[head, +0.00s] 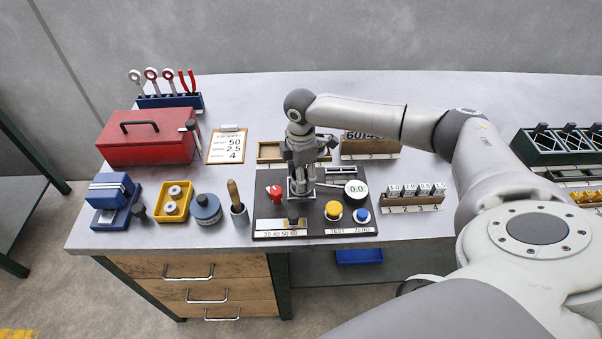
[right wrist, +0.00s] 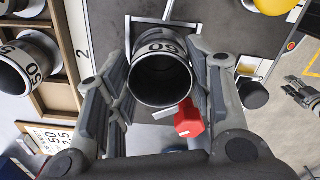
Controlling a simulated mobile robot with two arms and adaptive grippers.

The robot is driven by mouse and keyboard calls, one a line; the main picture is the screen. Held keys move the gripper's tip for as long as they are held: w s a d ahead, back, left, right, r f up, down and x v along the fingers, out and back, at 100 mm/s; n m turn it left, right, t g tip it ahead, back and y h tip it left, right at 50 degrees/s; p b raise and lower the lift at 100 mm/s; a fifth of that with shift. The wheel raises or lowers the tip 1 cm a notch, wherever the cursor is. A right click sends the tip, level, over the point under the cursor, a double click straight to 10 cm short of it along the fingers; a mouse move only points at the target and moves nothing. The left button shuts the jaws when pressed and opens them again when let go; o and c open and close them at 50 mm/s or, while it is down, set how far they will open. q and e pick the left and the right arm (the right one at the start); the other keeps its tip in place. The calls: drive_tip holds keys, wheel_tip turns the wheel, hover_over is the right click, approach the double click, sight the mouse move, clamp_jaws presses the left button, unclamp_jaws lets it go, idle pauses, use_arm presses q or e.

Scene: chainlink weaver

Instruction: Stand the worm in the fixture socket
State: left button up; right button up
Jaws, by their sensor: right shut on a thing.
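The worm looks like a dark hollow cylinder with a pale numbered band (right wrist: 160,48), its open end facing the right wrist camera. My right gripper (head: 300,165) is shut on it, a finger on each side. The gripper is directly over the dark fixture board (head: 268,212), pointing down. A pale metal frame, likely the socket, shows around the worm in the right wrist view. I cannot tell whether the worm is seated or just above it. What seems to be my left gripper (right wrist: 304,95) shows small at that view's right edge; its jaws are unclear.
The board carries a red knob (head: 275,193), a yellow button (head: 333,210), a blue button (head: 361,215) and a dial (head: 356,189). Wooden trays (head: 270,152) stand behind.

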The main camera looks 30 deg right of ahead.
use_arm(q)
drive_tip(key=shift+w+r, duration=0.2)
drive_tip(key=shift+w, duration=0.05)
use_arm(e)
drive_tip(key=shift+r, duration=0.1)
drive_tip(key=o, duration=1.3)
use_arm(q)
drive_tip(key=shift+a, duration=0.1)
use_arm(e)
wheel_tip(320, 180, up, 12)
